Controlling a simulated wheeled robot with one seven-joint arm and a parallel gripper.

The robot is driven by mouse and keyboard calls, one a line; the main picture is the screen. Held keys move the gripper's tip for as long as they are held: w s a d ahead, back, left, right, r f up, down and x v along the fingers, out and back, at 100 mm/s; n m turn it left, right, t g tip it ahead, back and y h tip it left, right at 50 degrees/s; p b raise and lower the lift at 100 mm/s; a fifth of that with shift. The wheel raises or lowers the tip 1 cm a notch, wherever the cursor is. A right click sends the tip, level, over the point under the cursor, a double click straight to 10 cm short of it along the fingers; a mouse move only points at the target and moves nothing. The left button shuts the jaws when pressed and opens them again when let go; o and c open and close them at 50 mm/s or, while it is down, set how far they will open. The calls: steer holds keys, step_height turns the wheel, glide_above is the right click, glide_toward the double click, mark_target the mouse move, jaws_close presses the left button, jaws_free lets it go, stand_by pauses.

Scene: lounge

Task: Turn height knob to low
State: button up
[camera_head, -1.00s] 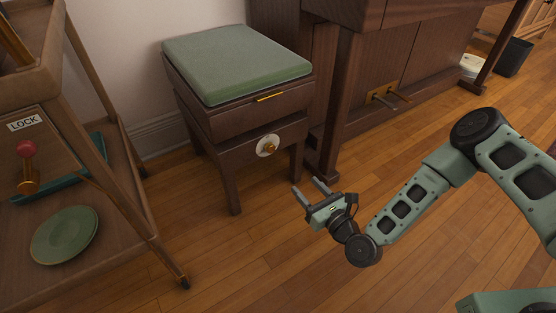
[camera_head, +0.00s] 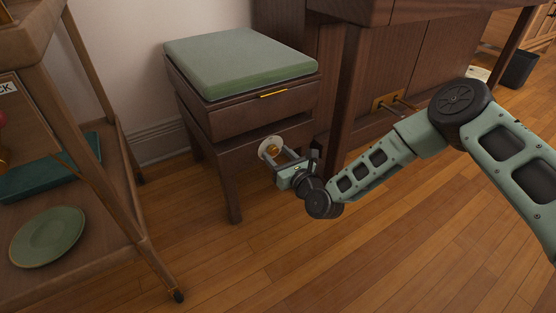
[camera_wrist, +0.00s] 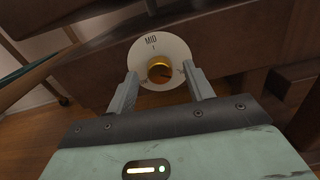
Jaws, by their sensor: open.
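The height knob is a small brass knob (camera_wrist: 160,70) on a round white dial plate (camera_wrist: 178,50) on the front of the piano stool (camera_head: 245,115). The plate reads "MID" above a short mark in the wrist view; no other word is legible. In the head view the dial plate (camera_head: 267,146) is partly behind my gripper (camera_head: 280,161). My gripper is open. In the wrist view its two fingers (camera_wrist: 160,85) point at the dial, one on each side of the knob, and I see gaps between them and the knob.
A wooden cart (camera_head: 128,220) stands at the left, with a green plate (camera_head: 47,237) on its lower shelf. The piano (camera_head: 365,90) stands close to the stool's right side, with pedals (camera_head: 398,103) low down. The wooden floor (camera_head: 290,260) in front is clear.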

steer(key=shift+w+a, duration=0.15)
steer(key=shift+w, duration=0.05)
steer(key=c, duration=1)
